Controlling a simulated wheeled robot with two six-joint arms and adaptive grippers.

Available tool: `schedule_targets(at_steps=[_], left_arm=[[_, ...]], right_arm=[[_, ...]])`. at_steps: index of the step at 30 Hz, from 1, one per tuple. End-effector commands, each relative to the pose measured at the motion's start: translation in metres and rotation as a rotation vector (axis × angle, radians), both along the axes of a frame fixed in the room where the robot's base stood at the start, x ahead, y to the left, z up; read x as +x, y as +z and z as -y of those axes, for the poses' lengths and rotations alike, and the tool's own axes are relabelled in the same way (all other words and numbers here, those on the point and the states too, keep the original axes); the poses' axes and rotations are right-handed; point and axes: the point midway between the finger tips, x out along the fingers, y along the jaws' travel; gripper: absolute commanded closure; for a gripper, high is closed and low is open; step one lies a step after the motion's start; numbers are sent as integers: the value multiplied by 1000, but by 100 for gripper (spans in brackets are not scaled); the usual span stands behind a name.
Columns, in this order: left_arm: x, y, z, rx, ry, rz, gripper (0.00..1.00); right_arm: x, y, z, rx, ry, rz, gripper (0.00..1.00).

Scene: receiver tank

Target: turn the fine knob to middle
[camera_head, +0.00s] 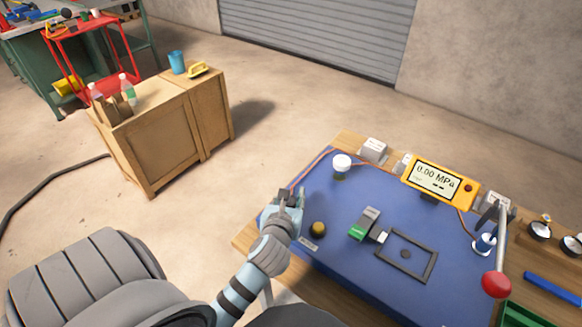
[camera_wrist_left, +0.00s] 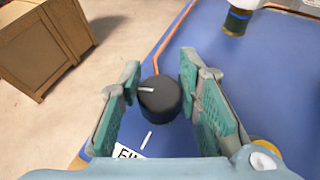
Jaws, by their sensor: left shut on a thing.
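The fine knob (camera_wrist_left: 159,98) is round and black with a white pointer line, which points left in the left wrist view. A white mark (camera_wrist_left: 147,141) lies on the blue surface below it, beside a partly hidden label (camera_wrist_left: 130,152) starting with "FI". My left gripper (camera_wrist_left: 160,92) has its two teal fingers on either side of the knob and is shut on it. In the head view my left gripper (camera_head: 291,198) is at the left edge of the blue mat (camera_head: 330,205), and the knob is hidden behind it. My right gripper is not in view.
A brass and dark round piece (camera_head: 317,229) stands close to my left gripper. A white-capped post (camera_head: 341,165), a yellow gauge (camera_head: 438,181) reading 0.00 MPa, a green-ended block (camera_head: 365,224), a dark frame (camera_head: 406,254) and a red-ball lever (camera_head: 497,284) are farther right.

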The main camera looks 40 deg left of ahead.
Motion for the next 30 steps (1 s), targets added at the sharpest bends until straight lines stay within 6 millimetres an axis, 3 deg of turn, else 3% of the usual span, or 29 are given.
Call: schedule_targets(at_steps=[13, 29, 30], left_arm=[[-2, -9, 1, 0, 189, -13, 96], [-3, -11, 1, 0, 213, -17, 96], [-3, -11, 1, 0, 212, -16, 62]], right_arm=[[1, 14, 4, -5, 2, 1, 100], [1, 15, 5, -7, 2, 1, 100], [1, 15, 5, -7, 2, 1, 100]])
